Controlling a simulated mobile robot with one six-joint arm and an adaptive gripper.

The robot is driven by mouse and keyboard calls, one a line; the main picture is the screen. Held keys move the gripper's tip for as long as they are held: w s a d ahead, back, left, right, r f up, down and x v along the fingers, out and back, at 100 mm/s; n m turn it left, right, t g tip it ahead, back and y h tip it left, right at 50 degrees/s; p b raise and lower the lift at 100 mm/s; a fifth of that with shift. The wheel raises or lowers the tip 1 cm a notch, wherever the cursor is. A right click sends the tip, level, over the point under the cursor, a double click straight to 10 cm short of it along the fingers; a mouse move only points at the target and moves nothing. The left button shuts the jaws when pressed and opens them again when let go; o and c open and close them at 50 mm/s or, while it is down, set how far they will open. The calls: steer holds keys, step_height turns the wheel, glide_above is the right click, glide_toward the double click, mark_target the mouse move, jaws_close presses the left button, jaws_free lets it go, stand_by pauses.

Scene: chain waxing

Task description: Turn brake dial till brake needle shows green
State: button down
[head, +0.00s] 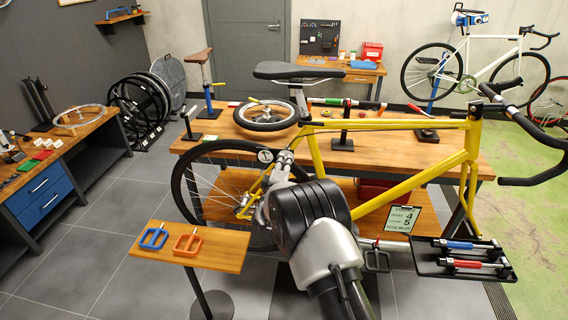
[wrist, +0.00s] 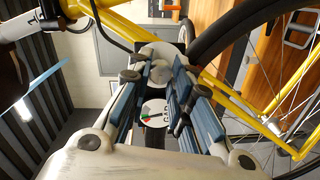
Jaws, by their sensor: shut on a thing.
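The yellow bike (head: 395,124) stands across the middle of the head view. My gripper (head: 284,160) reaches its rear part, beside the rear wheel. In the wrist view my gripper (wrist: 162,78) is shut on the silver brake dial (wrist: 159,72), with one fingertip on each side. Below the dial, between the fingers, the white brake gauge (wrist: 153,113) shows the letters GAP and small red and green marks. The gauge is partly covered, and I cannot tell for certain where its needle points. A small round white face (head: 265,155) shows beside my gripper in the head view.
The wooden workbench (head: 460,153) stands close behind the bike, with a wheel (head: 266,114) on it. A small stand (head: 230,253) with blue and orange handles is at the front left. A black tool tray (head: 425,262) is at the right.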

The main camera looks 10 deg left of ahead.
stand_by(0.4)
steer(key=c, duration=1.4)
jaws_free()
steer(key=s, duration=1.2)
steer(key=shift+a+r, duration=0.35)
steer(key=shift+a, duration=0.05)
